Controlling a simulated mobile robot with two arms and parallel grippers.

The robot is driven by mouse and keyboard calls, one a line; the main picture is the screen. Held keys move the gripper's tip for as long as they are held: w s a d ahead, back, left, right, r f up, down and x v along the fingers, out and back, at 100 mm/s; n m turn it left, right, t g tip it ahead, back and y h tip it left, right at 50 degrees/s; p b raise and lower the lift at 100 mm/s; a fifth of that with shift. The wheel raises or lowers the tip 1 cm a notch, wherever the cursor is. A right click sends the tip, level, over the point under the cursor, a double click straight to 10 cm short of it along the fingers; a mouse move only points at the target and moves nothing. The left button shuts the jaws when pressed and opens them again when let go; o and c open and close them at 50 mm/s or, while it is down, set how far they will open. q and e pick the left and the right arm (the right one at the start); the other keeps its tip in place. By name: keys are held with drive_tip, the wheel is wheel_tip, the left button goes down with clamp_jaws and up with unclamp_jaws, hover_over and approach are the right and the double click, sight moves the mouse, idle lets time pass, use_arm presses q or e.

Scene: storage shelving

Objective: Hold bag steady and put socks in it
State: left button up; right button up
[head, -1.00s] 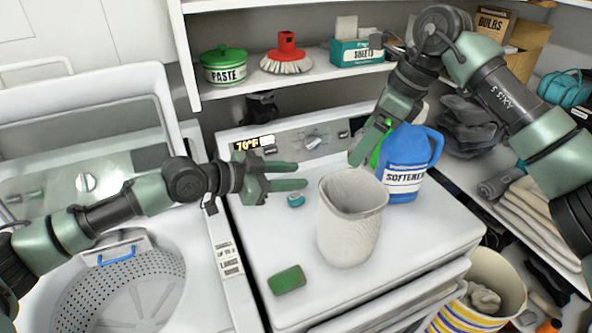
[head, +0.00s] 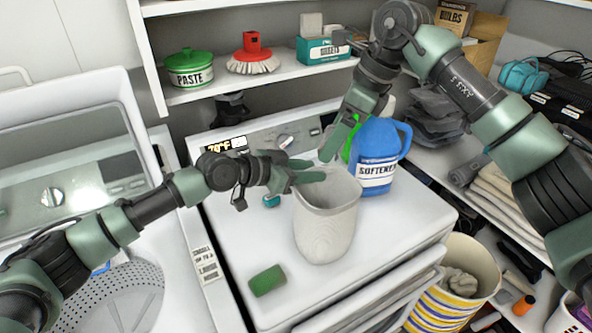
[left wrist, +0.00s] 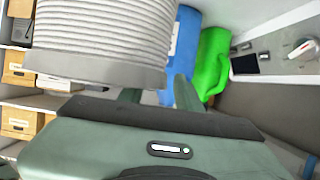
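A pale ribbed bag (head: 325,232) stands upright and open-topped on the white machine top; its inside is mostly hidden. A green rolled bundle (head: 268,280), perhaps socks, lies in front of it to the left. A small teal bundle (head: 271,201) lies behind it to the left, partly covered by my arm. My left gripper (head: 308,170) is at the bag's left rear rim with its fingers apart; the bag's ribbed side (left wrist: 100,40) looms close in the left wrist view. My right gripper (head: 335,142) points down above the bag's rear rim; its finger gap is not clear.
A blue softener jug (head: 376,160) and a green bottle (head: 352,140) stand right behind the bag. A shelf above holds a paste pot (head: 190,68), a red brush (head: 252,55) and a sheets box (head: 323,50). A striped bin (head: 452,290) stands at lower right. The machine top's front is mostly clear.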

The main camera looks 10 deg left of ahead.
use_arm(q)
drive_tip(key=shift+w+d+f, duration=0.15)
drive_tip(key=shift+w+d, duration=0.05)
drive_tip(key=shift+d, duration=0.05)
clamp_jaws()
drive_tip(key=shift+s, duration=0.1)
use_arm(e)
wheel_tip(320, 180, down, 10)
drive_tip(key=shift+f, duration=0.25)
drive_tip(key=o, duration=1.3)
drive_tip(key=shift+f, duration=0.1)
use_arm(q)
drive_tip(key=shift+f, duration=0.1)
